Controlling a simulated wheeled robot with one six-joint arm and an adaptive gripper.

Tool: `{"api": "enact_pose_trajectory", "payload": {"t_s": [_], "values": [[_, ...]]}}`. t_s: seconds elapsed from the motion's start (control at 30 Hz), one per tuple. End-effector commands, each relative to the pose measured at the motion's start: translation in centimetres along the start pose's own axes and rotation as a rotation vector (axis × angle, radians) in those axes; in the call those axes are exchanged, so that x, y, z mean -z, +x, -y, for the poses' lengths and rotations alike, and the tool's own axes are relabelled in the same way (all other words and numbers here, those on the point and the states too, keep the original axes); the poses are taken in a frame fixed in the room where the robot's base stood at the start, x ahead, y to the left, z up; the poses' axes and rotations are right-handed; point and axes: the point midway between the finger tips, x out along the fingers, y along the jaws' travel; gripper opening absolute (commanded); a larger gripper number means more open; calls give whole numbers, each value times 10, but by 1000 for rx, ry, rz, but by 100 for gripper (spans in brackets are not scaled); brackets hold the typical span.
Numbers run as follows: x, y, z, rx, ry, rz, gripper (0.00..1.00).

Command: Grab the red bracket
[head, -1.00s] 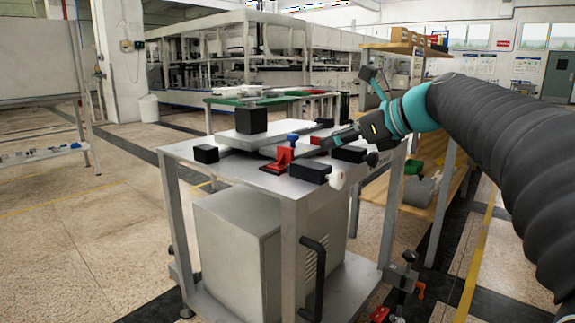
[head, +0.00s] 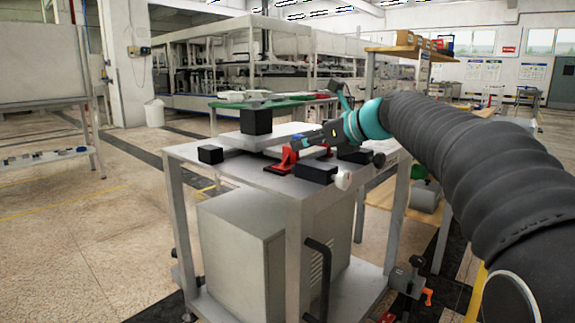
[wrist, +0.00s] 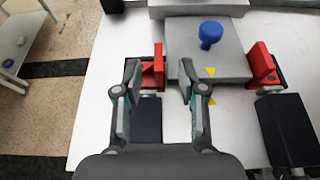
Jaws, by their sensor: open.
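A red bracket (head: 284,163) stands on the metal table top near its front edge in the head view. My gripper (head: 299,143) reaches in from the right, just above and behind it. A second red bracket (wrist: 261,64) stands to the right, beyond a grey plate (wrist: 225,65) with a blue knob (wrist: 210,33).
Black blocks stand close by: one below the left bracket (wrist: 147,120) in the wrist view and one at the right (wrist: 288,128).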

Motion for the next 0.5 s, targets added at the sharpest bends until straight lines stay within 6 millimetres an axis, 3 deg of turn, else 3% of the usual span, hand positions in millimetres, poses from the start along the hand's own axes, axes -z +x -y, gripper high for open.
{"api": "enact_pose_trajectory", "payload": {"t_s": [0.23,0.5], "values": [[4,36,-2,-1,1,-1,41],[3,41,-2,0,0,0,41]]}}
